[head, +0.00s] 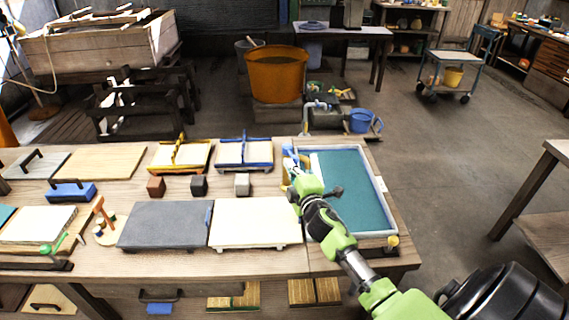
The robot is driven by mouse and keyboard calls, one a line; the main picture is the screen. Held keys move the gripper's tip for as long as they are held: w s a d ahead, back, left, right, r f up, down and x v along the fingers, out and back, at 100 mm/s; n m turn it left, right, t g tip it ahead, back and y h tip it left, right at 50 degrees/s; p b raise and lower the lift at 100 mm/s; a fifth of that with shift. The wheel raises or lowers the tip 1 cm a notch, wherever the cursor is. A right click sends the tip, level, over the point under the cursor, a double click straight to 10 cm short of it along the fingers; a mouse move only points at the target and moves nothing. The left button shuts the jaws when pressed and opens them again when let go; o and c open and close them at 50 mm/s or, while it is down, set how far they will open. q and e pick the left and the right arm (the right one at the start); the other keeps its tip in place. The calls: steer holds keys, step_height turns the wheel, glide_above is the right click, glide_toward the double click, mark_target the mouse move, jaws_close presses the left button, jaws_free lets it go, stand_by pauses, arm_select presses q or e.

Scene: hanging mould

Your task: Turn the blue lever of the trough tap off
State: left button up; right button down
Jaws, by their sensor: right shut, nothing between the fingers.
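The trough (388,214) is a pale-rimmed tray with a teal inside at the right end of the bench. The grey tap (307,118) rises behind its far left corner, with its spout bent to the right. My right gripper (293,160) is shut and empty at the trough's far left corner, in front of the tap and below its spout. Small blue and pale parts show around the fingertips; I cannot tell whether one is the tap's blue lever, or how the lever is turned. My left gripper is not in view.
The bench (190,262) holds boards, yellow and blue framed moulds (245,153) and small blocks left of the trough. A yellow-topped knob (392,242) is at the near right corner. An orange tub (277,75) and blue bucket (361,120) stand behind.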

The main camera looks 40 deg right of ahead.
steer(key=shift+s+d+n+t+y+b, duration=0.15)
steer(key=shift+s+d+n+y, duration=0.1)
steer(key=shift+d+n+y, duration=0.7)
steer(key=shift+s+d+n+t+y+b, duration=0.1)
steer(key=shift+s+d+n+y, duration=0.3)
steer(key=shift+d+y, duration=0.65)
steer(key=shift+s+d+n+t+y+b, duration=0.15)
steer(key=shift+d+n+y, duration=0.6)
steer(key=shift+y, duration=0.55)
steer(key=shift+a, duration=0.1)
